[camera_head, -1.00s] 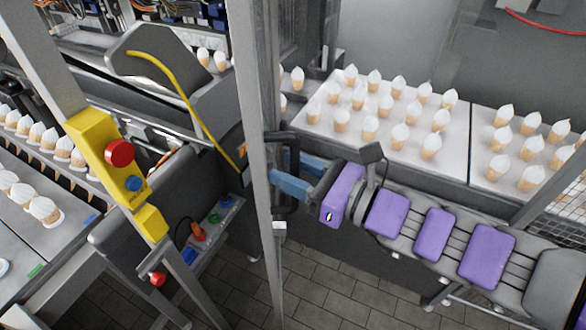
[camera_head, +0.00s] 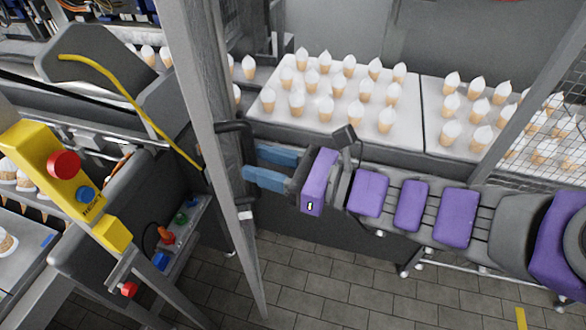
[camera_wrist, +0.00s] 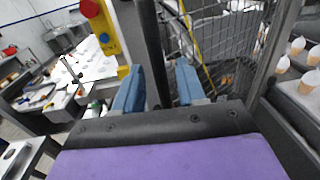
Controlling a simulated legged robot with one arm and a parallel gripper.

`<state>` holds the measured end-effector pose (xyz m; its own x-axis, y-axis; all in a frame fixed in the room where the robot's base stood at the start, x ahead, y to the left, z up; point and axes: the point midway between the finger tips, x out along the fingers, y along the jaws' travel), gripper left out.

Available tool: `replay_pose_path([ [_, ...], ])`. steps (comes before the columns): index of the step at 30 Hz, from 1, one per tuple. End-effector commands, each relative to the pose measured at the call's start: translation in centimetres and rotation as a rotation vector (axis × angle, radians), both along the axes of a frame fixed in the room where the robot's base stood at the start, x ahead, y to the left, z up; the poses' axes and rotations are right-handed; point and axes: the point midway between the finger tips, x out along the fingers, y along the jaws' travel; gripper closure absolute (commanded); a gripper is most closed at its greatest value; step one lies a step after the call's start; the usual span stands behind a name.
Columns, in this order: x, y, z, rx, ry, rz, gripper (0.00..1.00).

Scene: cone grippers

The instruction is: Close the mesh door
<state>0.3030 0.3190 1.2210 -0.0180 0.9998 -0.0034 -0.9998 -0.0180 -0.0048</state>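The mesh door shows nearly edge-on in the head view, with a grey upright frame (camera_head: 208,130). Its wire mesh (camera_wrist: 215,45) shows behind the handle in the wrist view. A black handle (camera_head: 228,128) is on the door frame; it shows in the wrist view as a dark upright bar (camera_wrist: 152,50). My gripper (camera_head: 258,166) has two blue fingers spread on either side of this bar. Narrow gaps appear between fingers and bar, so the gripper (camera_wrist: 158,88) looks open around the handle. Contact is not clear.
A yellow control box (camera_head: 65,185) with a red button stands at the left. White trays (camera_head: 350,125) of cones lie behind my purple arm. A fixed wire mesh panel (camera_head: 560,135) is at the right. Tiled floor (camera_head: 330,285) is clear below my arm.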

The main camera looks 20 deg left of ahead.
Motion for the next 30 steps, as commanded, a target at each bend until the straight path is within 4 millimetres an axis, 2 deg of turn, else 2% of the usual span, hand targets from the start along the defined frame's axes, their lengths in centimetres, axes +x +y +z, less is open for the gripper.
replay_pose_path([
  [17, 0.3, -2.2, -0.1, -0.004, -0.002, -0.003, 0.6],
  [24, 0.4, -4.1, -0.1, -0.001, -0.001, -0.004, 0.6],
  [30, 0.3, -4.5, 0.0, 0.0, 0.0, -0.001, 0.6],
])
